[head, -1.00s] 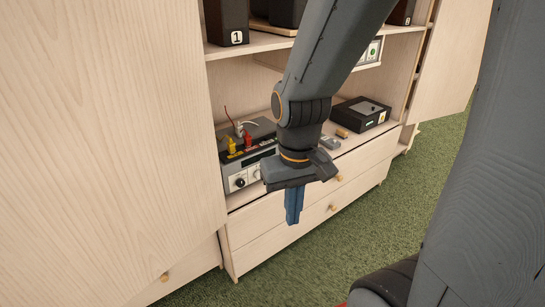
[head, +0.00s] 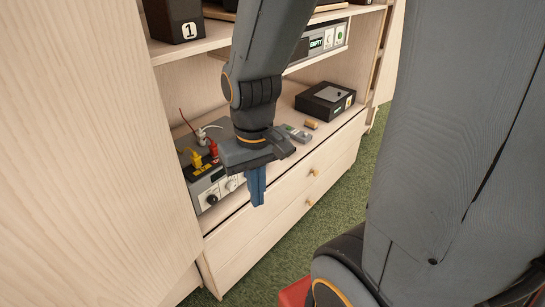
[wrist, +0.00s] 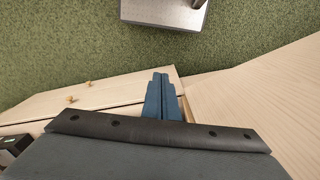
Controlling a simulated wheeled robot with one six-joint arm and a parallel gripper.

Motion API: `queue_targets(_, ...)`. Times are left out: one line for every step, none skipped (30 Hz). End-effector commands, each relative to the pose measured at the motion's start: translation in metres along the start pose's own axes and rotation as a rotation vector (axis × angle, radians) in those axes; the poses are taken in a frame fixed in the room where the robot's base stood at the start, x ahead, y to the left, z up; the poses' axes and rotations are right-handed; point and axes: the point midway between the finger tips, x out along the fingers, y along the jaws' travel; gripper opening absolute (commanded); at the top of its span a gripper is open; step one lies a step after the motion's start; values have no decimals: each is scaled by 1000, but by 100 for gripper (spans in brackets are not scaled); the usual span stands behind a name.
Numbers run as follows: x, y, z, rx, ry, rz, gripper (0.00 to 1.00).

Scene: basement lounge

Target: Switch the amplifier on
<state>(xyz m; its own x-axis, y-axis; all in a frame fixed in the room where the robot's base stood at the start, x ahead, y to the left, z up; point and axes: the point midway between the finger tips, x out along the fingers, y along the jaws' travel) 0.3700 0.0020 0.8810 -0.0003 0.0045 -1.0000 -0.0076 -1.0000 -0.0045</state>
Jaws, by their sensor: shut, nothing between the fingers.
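The amplifier (head: 205,190) is a grey box with knobs on its front, on the lower shelf of the wooden cabinet in the head view. Yellow and red plugs stand at its top, with a red and a white cable. My gripper (head: 257,188) points down in front of the cabinet, just right of the amplifier's front, with its blue fingers shut and empty. It hides the right part of the amplifier, and I cannot tell if it touches it. The wrist view also shows the shut fingers (wrist: 160,82), above the floor and drawer fronts.
A black box (head: 325,101), a grey device (head: 296,133) and a small tan cylinder (head: 311,124) lie on the shelf to the right. Speaker 1 (head: 174,20) stands on the shelf above. Drawers (head: 285,190) with knobs are below.

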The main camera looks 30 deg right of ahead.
Motion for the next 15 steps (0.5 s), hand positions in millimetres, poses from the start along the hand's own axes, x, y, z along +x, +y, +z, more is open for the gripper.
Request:
queue_targets(0, 0, 0, 0, 0, 0, 0)
queue_targets(0, 0, 0, 0, 0, 0, 0)
queue_targets(0, 0, 0, 0, 0, 0, 0)
queue_targets(0, 0, 0, 0, 0, 0, 0)
queue_targets(0, 0, 0, 0, 0, 0, 0)
queue_targets(0, 0, 0, 0, 0, 0, 0)
queue_targets(0, 0, 0, 0, 0, 0, 0)
queue_targets(0, 0, 0, 0, 0, 0, 0)
queue_targets(0, 0, 0, 0, 0, 0, 0)
queue_targets(0, 0, 0, 2, 1, 0, 0)
queue_targets(1, 1, -2, 7, 3, 0, 0)
queue_targets(3, 2, -6, 20, 10, 0, 0)
queue_targets(5, 4, -10, 36, 19, 0, 0)
queue_targets(8, 6, -16, 58, 29, 0, 0)
queue_targets(13, 10, -27, 97, 48, 0, 0)
